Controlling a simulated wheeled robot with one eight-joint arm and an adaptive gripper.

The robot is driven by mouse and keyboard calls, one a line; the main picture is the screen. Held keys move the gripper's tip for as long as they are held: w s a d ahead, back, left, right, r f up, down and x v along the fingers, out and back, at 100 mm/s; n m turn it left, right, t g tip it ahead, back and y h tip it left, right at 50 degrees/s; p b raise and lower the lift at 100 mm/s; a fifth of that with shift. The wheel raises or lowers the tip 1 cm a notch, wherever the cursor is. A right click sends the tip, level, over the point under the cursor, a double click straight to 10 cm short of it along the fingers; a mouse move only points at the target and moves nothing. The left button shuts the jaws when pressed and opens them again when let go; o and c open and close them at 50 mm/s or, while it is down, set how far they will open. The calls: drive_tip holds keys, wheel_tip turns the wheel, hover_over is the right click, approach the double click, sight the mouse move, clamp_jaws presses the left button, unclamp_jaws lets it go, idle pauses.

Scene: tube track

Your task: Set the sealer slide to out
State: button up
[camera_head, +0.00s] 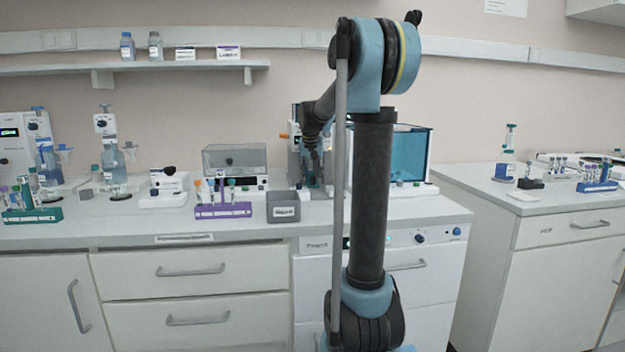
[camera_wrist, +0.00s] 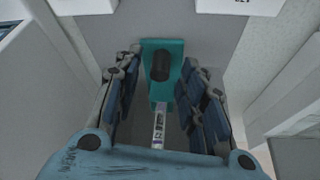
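In the wrist view, a teal slide-like plate (camera_wrist: 174,47) with a black cylindrical knob (camera_wrist: 160,67) lies ahead between the fingers of my gripper (camera_wrist: 160,72). I take this to be the sealer slide. The fingers stand apart on either side of it, with gaps showing, and do not visibly grip it. A narrow strip with a white and purple label (camera_wrist: 158,125) runs from the plate toward the wrist. In the head view, my arm hides much of the device (camera_head: 296,150) where my gripper reaches, so the slide's position cannot be told there.
A teal-windowed box (camera_head: 410,155) stands right of my arm. To the left are a grey bin (camera_head: 283,207), a purple tube rack (camera_head: 223,210) and a clear-lidded device (camera_head: 235,160). White housings flank my gripper in the wrist view. The right counter (camera_head: 500,200) is separate.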

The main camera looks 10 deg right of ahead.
drive_tip(key=shift+w+f, duration=0.25)
drive_tip(key=shift+f, duration=0.4)
drive_tip(key=shift+c, duration=0.6)
clamp_jaws()
drive_tip(key=shift+s, duration=0.1)
drive_tip(key=shift+s, duration=5.8)
drive_tip(key=shift+o, duration=0.6)
unclamp_jaws()
drive_tip(key=shift+s, duration=0.1)
